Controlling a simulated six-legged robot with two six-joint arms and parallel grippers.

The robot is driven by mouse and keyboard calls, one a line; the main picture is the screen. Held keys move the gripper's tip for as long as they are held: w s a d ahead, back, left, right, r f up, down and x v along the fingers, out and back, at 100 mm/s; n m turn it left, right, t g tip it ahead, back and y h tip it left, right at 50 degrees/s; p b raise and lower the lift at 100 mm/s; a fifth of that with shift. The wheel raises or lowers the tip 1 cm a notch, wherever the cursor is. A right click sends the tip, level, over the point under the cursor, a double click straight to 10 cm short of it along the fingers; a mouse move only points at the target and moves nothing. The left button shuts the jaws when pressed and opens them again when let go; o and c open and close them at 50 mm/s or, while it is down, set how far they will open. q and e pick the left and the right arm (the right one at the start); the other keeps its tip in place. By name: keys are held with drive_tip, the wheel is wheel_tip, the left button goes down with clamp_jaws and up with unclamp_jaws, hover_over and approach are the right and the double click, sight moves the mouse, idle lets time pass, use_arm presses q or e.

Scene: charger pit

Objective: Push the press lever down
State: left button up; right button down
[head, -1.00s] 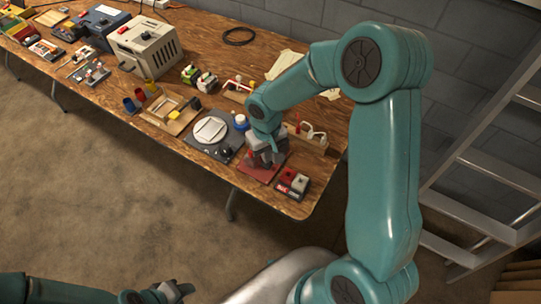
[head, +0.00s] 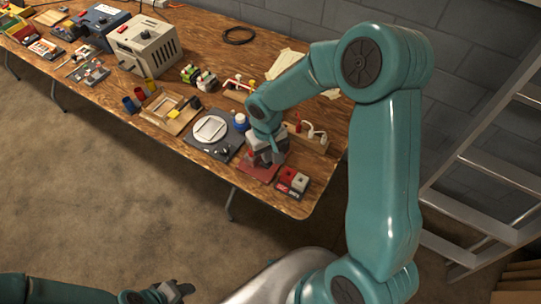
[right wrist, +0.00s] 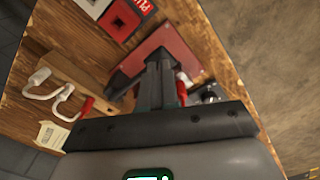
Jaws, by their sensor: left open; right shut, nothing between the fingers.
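The press's red base plate (head: 257,172) lies near the table's front right corner, largely covered by my right gripper (head: 264,160) in the head view. In the right wrist view the red plate (right wrist: 190,48) shows beyond the closed fingers of my right gripper (right wrist: 158,62). The fingers are shut, with nothing between them. A small red piece (right wrist: 182,92) shows just right of the fingers; I cannot tell whether it is part of the lever. The lever's position is hidden. My left gripper (head: 180,289) is open, low in the head view, off the table.
A red and white switch block (head: 292,181) sits right of the plate. A dark board with a pale round disc (head: 210,130) is to the left. A wooden rack with hooks (head: 312,137) stands behind. A metal ladder (head: 490,160) stands right of the table.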

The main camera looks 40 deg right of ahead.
drive_tip(key=shift+f+b, duration=2.25)
drive_tip(key=shift+b, duration=0.1)
drive_tip(key=shift+r+p, duration=2.75)
drive_tip(key=shift+r, duration=1.3)
drive_tip(key=shift+f, duration=0.1)
